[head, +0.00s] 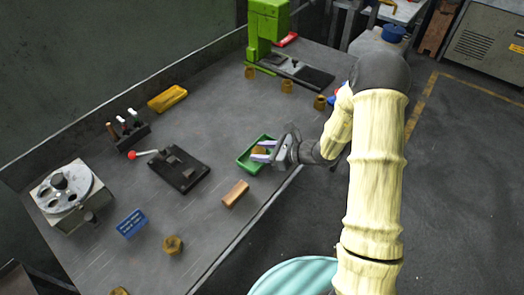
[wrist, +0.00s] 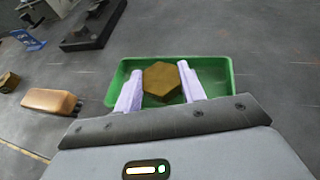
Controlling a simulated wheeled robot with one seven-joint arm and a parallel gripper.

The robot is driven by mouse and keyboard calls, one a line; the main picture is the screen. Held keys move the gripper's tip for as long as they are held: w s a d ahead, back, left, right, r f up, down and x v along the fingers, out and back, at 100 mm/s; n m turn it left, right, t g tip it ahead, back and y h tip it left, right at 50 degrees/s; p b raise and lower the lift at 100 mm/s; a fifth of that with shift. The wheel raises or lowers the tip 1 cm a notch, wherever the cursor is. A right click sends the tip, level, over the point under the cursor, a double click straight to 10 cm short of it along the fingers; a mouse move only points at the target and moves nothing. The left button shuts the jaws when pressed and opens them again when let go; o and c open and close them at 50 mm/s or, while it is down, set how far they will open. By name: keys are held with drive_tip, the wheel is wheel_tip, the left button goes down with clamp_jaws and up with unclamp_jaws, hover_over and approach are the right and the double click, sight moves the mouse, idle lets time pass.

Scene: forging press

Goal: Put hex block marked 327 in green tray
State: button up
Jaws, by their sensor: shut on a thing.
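The green tray (head: 243,160) sits near the bench's front edge, and it also shows in the wrist view (wrist: 219,66). My gripper (head: 262,151) is over the tray. In the wrist view its two pale fingers (wrist: 161,88) are on either side of a brass hex block (wrist: 163,76), shut on it. The block is within the tray's outline; whether it touches the tray floor I cannot tell. No marking is readable on the block, so I cannot confirm the number 327.
A copper-coloured bar (head: 235,194) lies beside the tray. Other brass hex pieces stand at the front (head: 173,245) and near the green press (head: 267,25). A black fixture with a red-knobbed lever (head: 179,169) is left of the tray. A yellow tray (head: 167,98) lies at the back.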

drive_tip(key=o, duration=1.2)
drive_tip(key=shift+d+r, duration=0.1)
drive_tip(key=shift+r, duration=0.05)
drive_tip(key=v, duration=1.2)
